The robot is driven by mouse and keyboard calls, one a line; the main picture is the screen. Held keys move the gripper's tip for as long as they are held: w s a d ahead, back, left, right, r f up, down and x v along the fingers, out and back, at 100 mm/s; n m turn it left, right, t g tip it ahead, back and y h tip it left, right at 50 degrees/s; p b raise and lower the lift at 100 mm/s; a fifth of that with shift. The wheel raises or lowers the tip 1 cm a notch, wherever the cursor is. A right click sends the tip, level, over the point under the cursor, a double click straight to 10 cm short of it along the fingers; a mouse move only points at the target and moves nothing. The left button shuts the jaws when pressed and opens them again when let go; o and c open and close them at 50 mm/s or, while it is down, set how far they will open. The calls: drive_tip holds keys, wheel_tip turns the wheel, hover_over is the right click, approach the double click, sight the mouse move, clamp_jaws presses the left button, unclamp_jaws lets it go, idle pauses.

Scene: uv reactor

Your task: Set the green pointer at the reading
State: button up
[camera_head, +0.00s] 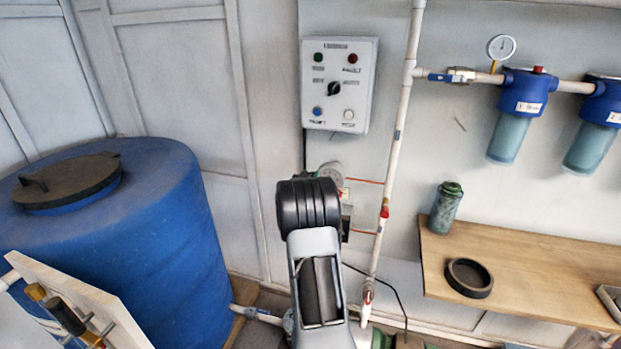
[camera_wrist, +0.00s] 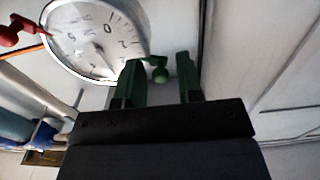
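A round gauge with a white dial (camera_wrist: 85,45) and a silvery rim fills the upper left of the wrist view; numerals including 0 and 2 show, turned on their side. A green pointer knob (camera_wrist: 158,72) sticks out at the gauge's right-hand edge. A red knob (camera_wrist: 12,33) sits at the opposite edge. My gripper (camera_wrist: 158,62) is open, one finger on each side of the green knob, with gaps visible. The left finger covers part of the gauge rim. In the head view the gauge (camera_head: 331,172) is partly hidden behind my arm.
A control panel (camera_head: 339,85) hangs above the gauge. A white pipe (camera_head: 395,150) with red valves runs down to its right. A blue tank (camera_head: 150,240) stands left. A wooden shelf (camera_head: 530,265) with a bottle (camera_head: 445,208) and black ring (camera_head: 469,278) is right.

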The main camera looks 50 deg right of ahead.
clamp_jaws()
idle(0.3)
drive_tip(key=shift+s+r+m+b, duration=0.1)
drive_tip(key=shift+r+m+b, duration=0.25)
drive_tip(key=shift+m+b, duration=0.4)
drive_tip(key=shift+o, duration=0.8)
unclamp_jaws()
drive_tip(key=b+v, duration=0.1)
drive_tip(key=v, duration=1.2)
drive_tip(key=shift+s+a+b, duration=0.25)
drive_tip(key=shift+a+b, duration=0.05)
drive_tip(key=shift+b, duration=0.1)
